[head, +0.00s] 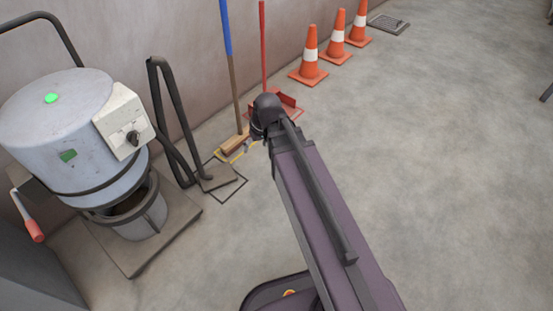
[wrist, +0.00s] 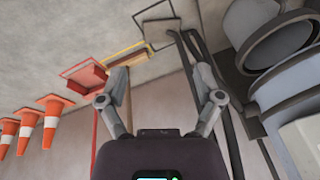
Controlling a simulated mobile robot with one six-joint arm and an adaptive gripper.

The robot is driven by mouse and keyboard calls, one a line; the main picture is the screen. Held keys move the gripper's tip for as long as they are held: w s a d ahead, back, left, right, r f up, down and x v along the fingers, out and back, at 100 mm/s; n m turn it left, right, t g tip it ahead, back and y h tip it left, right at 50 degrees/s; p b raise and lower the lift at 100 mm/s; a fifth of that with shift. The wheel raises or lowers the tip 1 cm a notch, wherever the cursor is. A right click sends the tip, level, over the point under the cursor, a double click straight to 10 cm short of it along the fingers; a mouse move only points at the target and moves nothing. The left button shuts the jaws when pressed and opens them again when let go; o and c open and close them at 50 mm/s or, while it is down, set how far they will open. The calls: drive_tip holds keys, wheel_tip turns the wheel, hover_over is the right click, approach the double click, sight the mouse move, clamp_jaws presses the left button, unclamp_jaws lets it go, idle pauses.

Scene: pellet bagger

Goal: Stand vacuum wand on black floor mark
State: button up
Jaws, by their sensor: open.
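The dark vacuum wand (head: 158,100) leans up near the wall beside the vacuum machine in the head view. Its flat floor head (head: 217,178) lies over part of the black outlined floor mark (head: 235,194). In the wrist view the black mark (wrist: 178,20) is at the top, and the wand's dark tubes (wrist: 187,66) run down behind my right finger. My gripper (wrist: 160,72) is open, with nothing between its fingertips. In the head view my gripper (head: 256,136) is mostly hidden by my arm, to the right of the wand.
The vacuum machine (head: 62,135) stands on a base plate at left. A blue-handled broom (head: 228,40) stands at the yellow mark, and a red dustpan (head: 288,98) is beside it. Several orange cones (head: 310,58) line the wall.

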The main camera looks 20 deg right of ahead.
drive_tip(key=s+d+m+g+h, duration=0.1)
drive_tip(key=s+d+m+h, duration=0.1)
drive_tip(key=s+d, duration=0.3)
drive_tip(key=shift+s+f+m+g, duration=0.3)
drive_tip(key=shift+s+g, duration=0.1)
drive_tip(key=shift+s, duration=0.65)
